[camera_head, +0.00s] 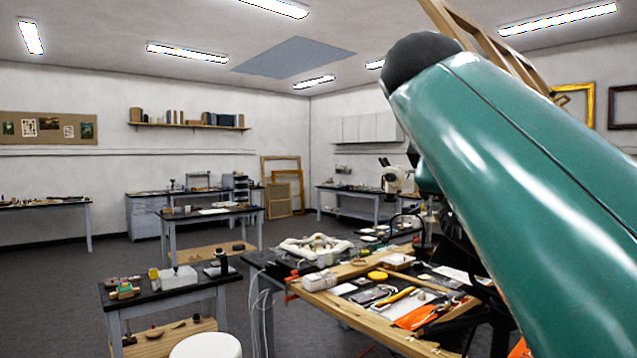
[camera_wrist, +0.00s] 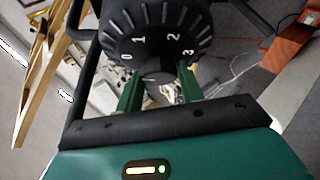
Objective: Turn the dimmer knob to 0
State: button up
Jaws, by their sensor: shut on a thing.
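The dimmer knob (camera_wrist: 158,22) is a black ribbed disc at the top of the wrist view. White digits 0, 1, 2 and 3 run around its face, with 0 at the left and 3 at the right. A small pale mark shows on the dark part below the digits; I cannot tell which digit it lines up with. My gripper (camera_wrist: 158,78) has its two green fingers shut on the knob from either side, at its lower part. The exact contact is partly hidden. In the head view my green arm covers the knob and the gripper.
In the head view a workbench (camera_head: 262,260) with tools, a wooden frame and a yellow round pad (camera_head: 377,275) lies below my arm. A small table (camera_head: 150,297) and a white stool (camera_head: 206,346) stand at lower left. Floor is clear at far left.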

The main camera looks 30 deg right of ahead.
jog(key=o, duration=1)
jog(key=v, duration=1.3)
jog(key=shift+s+a+r, duration=0.15)
jog(key=shift+s+a, duration=0.05)
jog(key=shift+a, duration=0.15)
